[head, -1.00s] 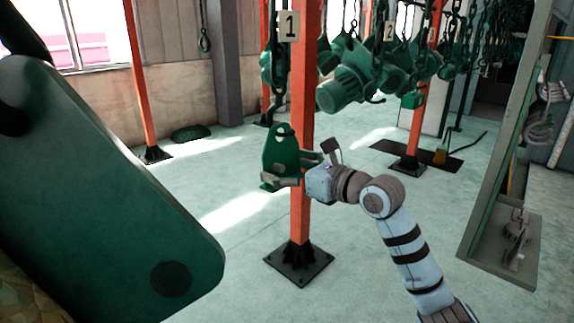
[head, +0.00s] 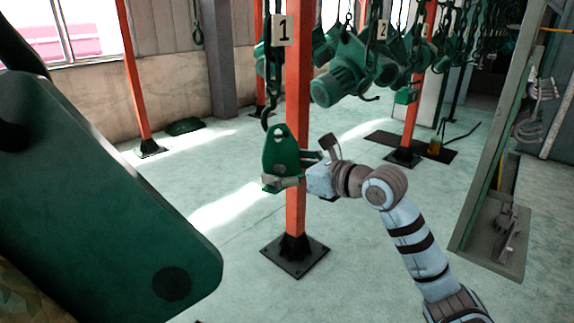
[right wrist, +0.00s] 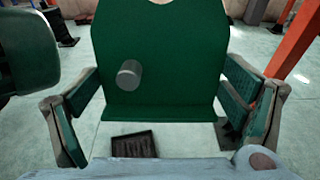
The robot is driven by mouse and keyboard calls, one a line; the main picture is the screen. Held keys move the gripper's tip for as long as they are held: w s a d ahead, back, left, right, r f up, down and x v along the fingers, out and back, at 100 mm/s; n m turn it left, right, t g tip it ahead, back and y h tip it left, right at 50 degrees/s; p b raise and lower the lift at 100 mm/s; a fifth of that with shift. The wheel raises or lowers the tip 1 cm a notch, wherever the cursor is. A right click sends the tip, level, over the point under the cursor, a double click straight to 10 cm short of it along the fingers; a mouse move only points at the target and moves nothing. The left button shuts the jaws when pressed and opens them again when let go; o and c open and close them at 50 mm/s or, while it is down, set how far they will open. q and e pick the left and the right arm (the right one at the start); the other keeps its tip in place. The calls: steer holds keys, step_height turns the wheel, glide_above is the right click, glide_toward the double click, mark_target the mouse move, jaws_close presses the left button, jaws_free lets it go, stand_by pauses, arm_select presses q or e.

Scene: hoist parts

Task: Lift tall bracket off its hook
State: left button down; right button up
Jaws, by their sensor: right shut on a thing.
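The tall green bracket (head: 281,150) is upright in the head view, with a rounded top, a hole near the top and a small foot. My right gripper (head: 286,181) is shut on its lower part. In the right wrist view the bracket (right wrist: 165,45) fills the middle, with a round grey peg on its face and one finger at each side. The dark hook (head: 268,116) hangs on a chain just above and left of the bracket's top. The hook looks apart from the hole, but I cannot tell depth. My left gripper is not in view.
An orange post (head: 297,110) stands right beside the bracket. Green hoists (head: 345,80) hang at the upper right. A large green plate (head: 100,200) fills the left, close to the camera. A grey-green rack (head: 485,190) stands at right.

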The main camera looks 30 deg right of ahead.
steer(key=shift+r, duration=0.1)
steer(key=shift+s+d+r+g+p, duration=0.25)
steer(key=shift+s+r+g+p, duration=0.2)
steer(key=shift+s+p, duration=0.55)
steer(key=shift+w+f, duration=0.1)
steer(key=shift+w, duration=0.05)
steer(key=shift+d, duration=0.1)
steer(key=shift+s+d+r, duration=0.15)
steer(key=shift+s+r, duration=0.2)
steer(key=shift+s, duration=0.3)
